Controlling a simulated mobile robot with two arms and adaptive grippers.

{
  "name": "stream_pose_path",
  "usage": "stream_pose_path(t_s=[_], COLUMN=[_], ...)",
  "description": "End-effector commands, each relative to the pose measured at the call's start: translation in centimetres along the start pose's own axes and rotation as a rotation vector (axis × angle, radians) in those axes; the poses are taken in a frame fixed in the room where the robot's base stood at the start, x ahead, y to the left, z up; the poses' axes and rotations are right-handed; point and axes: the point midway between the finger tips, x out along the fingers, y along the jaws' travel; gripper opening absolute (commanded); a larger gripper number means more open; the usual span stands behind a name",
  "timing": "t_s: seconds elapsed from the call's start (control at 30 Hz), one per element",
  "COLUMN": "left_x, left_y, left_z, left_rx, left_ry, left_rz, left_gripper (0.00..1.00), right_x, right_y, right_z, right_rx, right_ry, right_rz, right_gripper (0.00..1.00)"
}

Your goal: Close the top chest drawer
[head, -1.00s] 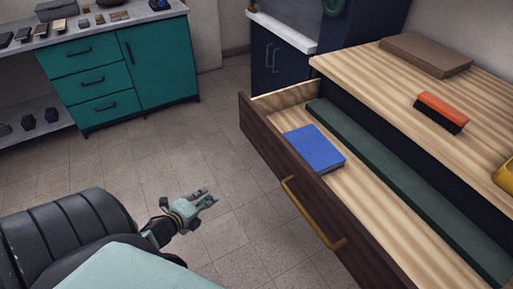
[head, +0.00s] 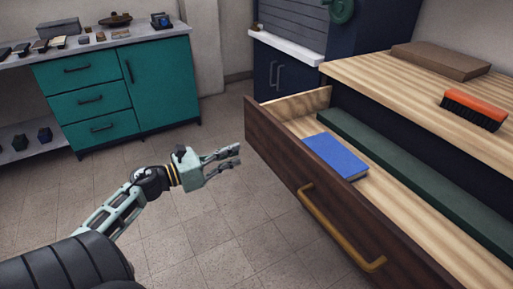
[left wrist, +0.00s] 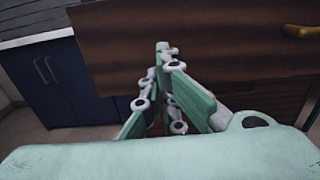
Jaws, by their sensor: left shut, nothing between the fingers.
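The top chest drawer (head: 292,174) stands pulled out from the wooden chest (head: 400,82), with its dark brown front and a brass handle (head: 341,228) facing me. A blue book (head: 336,156) and a long dark green strip (head: 400,176) lie inside it. My left gripper (head: 236,157) is shut and empty, to the left of the drawer front near its far end. In the left wrist view the fingers (left wrist: 163,50) point at the drawer front (left wrist: 200,45), with the handle (left wrist: 303,31) at upper right. Contact cannot be made out. My right gripper is not in view.
An orange brush (head: 474,109) and a brown flat box (head: 440,61) lie on the chest top. A teal cabinet (head: 155,88) stands at back left and a navy cabinet (head: 285,80) behind the drawer. The tiled floor left of the drawer is clear.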

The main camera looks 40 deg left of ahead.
Motion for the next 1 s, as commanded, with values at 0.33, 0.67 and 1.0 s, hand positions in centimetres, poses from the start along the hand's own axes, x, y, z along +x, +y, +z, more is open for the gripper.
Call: stream_pose_path(t_s=[0.33, 0.67, 1.0], left_x=[6.6, 8.5, 8.5], left_y=[0.1, 0.0, 0.1], left_z=[0.1, -0.1, -0.1], left_rx=[-0.001, -0.004, -0.004], left_ry=[-0.002, 0.000, 0.000], left_rz=[0.001, 0.002, 0.002], left_gripper=[0.00, 0.00, 0.00], right_x=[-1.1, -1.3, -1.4], right_y=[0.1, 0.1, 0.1], right_z=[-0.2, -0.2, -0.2], right_rx=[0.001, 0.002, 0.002], right_ry=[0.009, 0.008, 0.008], right_rz=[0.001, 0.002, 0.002], right_gripper=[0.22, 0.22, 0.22])
